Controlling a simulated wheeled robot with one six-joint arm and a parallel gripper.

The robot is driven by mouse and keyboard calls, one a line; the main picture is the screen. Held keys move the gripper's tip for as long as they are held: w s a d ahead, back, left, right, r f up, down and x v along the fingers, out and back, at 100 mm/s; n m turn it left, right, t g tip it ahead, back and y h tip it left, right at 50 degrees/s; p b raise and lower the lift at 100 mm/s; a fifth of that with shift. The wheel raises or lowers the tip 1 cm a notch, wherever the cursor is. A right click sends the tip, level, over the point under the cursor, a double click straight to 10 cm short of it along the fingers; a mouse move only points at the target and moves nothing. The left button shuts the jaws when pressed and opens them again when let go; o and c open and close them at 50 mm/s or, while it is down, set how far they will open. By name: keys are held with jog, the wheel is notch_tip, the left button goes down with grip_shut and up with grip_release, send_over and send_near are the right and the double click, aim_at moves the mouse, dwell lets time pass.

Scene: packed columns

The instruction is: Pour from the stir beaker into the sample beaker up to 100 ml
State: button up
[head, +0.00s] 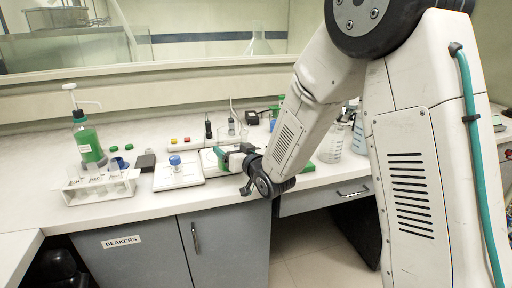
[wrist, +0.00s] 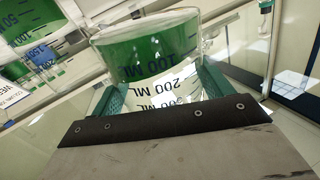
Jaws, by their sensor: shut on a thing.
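A clear beaker with green liquid (wrist: 140,60) fills the middle of the wrist view, with marks of 100 ML and 200 ML. My gripper (wrist: 155,88) is shut on it, one teal finger on each side. In the head view my gripper (head: 232,156) is low over the counter's front edge, beside a white plate device, and mostly hides what it holds. Another vessel with green contents and marks (wrist: 28,22) shows at the upper left of the wrist view, cut off by the frame. I cannot read which beaker is the sample beaker.
A white rack with tubes (head: 100,188) and a green pump bottle (head: 88,142) stand at the left. A small white device with a blue knob (head: 177,172) is left of my gripper. A glass beaker (head: 331,145) stands to the right, behind my arm.

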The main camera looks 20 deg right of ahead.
jog(key=shift+r, duration=2.55)
jog(key=shift+n+t, duration=0.3)
jog(key=shift+n, duration=0.6)
